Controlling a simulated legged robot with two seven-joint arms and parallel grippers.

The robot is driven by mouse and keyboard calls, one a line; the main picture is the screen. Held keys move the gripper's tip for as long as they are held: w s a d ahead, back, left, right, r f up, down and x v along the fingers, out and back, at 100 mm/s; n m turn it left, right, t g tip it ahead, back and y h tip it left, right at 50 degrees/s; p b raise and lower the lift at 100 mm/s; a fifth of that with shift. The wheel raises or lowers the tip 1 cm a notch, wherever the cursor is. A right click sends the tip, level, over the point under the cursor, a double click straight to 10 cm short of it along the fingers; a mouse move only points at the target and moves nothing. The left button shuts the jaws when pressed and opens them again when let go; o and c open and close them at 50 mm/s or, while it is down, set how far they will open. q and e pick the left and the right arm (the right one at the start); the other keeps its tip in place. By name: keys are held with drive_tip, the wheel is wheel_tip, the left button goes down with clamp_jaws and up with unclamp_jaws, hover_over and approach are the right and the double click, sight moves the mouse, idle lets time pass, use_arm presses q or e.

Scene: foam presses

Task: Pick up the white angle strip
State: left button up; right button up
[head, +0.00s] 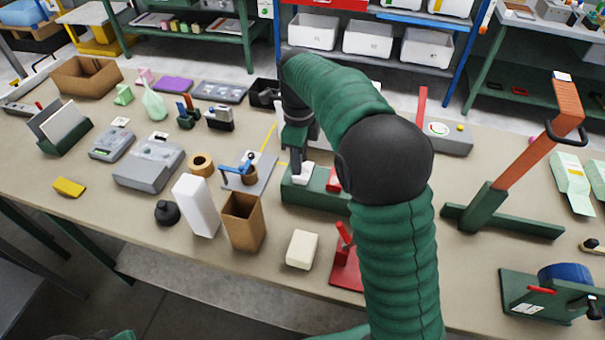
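My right gripper (297,164) reaches down over a green block-like fixture (326,197). A small white piece (303,174) shows at its fingertips, on or just above the fixture's left end. It may be the white angle strip, but the gripper and arm cover part of it and its shape is unclear. I cannot tell whether the fingers are closed on it. A tall white upright piece (196,206) stands to the left, apart from the gripper. My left gripper is out of view.
A brown open box (243,221), a cream block (302,249) and a red-based press (345,268) stand near the front edge. A green press with an orange lever (525,152) is at the right. My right arm hides the table's middle right. Bare tabletop shows at front left.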

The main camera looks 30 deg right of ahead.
sight(300, 178)
drive_tip(key=f, duration=0.5)
drive_tip(key=shift+s, duration=0.3)
drive_tip(key=shift+w+a+f, duration=0.1)
drive_tip(key=shift+w+a, duration=0.05)
drive_tip(key=shift+w, duration=0.05)
drive_tip(key=shift+c, duration=0.3)
drive_tip(key=shift+s, duration=0.15)
clamp_jaws()
